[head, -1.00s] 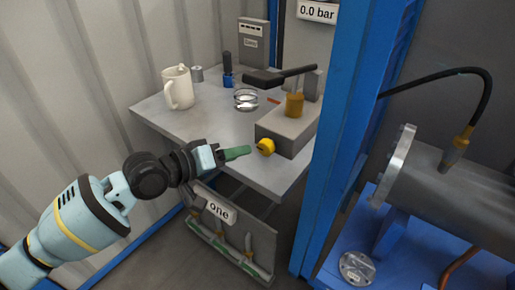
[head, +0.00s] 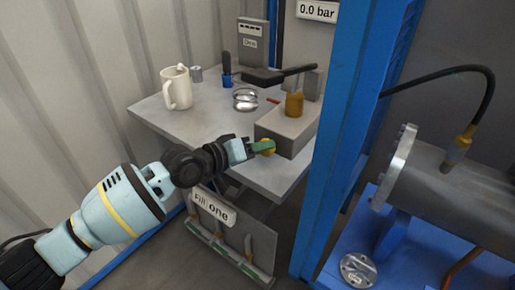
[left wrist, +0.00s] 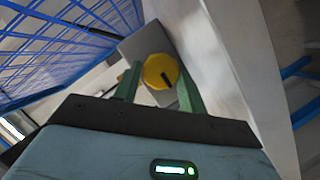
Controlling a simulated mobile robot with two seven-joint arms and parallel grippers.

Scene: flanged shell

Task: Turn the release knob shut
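The yellow release knob (head: 270,150) sits on the front face of a grey block (head: 287,131) on the table. My left gripper (head: 264,147) reaches in from the left, and its green fingers partly hide the knob in the head view. In the left wrist view the round knob (left wrist: 160,70) with a dark slot lies between the two spread green fingers (left wrist: 158,66). The left finger shows a small gap to the knob; whether the right one touches it I cannot tell. My right gripper is not in view.
A white mug (head: 177,90), a glass dish (head: 245,98) and a blue holder (head: 228,80) stand farther back on the table (head: 200,122). A blue post (head: 340,150) stands close right.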

